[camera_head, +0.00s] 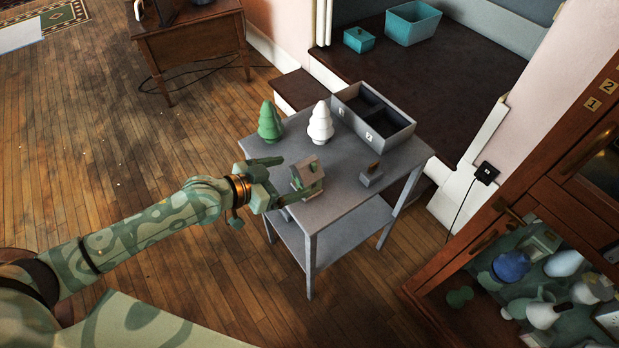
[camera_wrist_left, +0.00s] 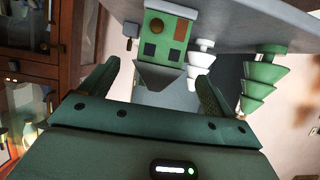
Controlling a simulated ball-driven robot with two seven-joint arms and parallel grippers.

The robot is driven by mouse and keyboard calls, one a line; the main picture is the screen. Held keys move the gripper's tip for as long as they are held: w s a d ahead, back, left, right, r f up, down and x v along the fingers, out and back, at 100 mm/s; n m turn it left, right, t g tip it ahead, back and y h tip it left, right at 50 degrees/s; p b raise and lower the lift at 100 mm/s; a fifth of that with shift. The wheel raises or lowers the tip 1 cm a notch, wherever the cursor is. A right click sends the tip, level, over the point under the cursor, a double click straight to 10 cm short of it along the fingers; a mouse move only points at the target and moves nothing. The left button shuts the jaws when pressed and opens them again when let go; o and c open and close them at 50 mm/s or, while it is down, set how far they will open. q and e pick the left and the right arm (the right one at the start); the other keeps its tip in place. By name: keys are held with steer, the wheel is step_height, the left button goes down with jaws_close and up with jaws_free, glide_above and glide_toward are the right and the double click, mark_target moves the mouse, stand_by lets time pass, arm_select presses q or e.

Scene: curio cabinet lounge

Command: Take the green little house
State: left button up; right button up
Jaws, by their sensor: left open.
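The green little house (camera_head: 307,178) stands on the small grey table (camera_head: 330,205), near its front left edge. In the left wrist view the house (camera_wrist_left: 166,38) appears upside down, with a green wall, a brown door, dark windows and a grey roof. My left gripper (camera_head: 284,180) is open just left of the house, at about its height, and points at it. In the wrist view its two fingers (camera_wrist_left: 156,78) are apart, and the house lies ahead of the gap between them. I cannot tell whether they touch it. My right gripper is not in view.
A green tree (camera_head: 270,122) and a white tree (camera_head: 320,122) stand behind the house. A grey two-part box (camera_head: 402,136) is at the table's back. A small grey block (camera_head: 371,177) with a brown part is to the right. A wooden cabinet (camera_head: 440,283) stands at the right.

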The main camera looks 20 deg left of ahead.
mark_target(296, 176)
arm_select(q)
steer(key=b+x, duration=0.2)
steer(key=x, duration=0.4)
steer(key=shift+d+f, duration=0.1)
steer(key=shift+f, duration=0.15)
steer(key=shift+r, duration=0.1)
steer(key=c, duration=1.2)
steer(key=shift+o, duration=0.2)
steer(key=shift+r, duration=0.1)
